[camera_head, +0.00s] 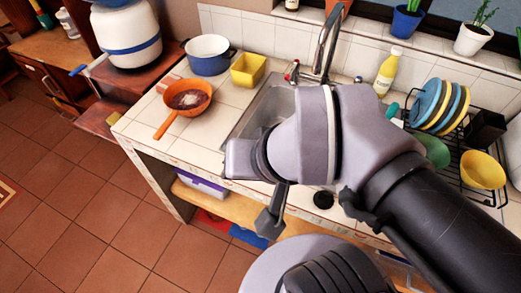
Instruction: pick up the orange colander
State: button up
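The orange colander (187,99) sits on the tiled counter, near its left end. It is a round bowl with a long orange handle pointing toward the front left edge. Something dark and whitish shows inside the bowl. My gripper (268,228) hangs in front of the counter edge, to the right of and nearer than the colander, apart from it. Only a dark finger part shows below my grey wrist, so I cannot see whether it is open or shut.
A blue-white pot (208,57) and a yellow square bowl (248,72) stand behind the colander. The sink (262,108) with its tap (326,45) is to the right, partly hidden by my arm. A dish rack (460,150) stands farther right. Floor at left is clear.

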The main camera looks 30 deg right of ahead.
aim_at(187, 98)
jog(key=i+j+z, duration=0.15)
jog(key=j, duration=0.4)
jog(key=i+j+z, duration=0.1)
jog(key=j, duration=0.4)
jog(key=i+j+z, duration=0.15)
jog(key=j, duration=0.4)
jog(key=i+j+z, duration=0.1)
jog(key=j, duration=0.5)
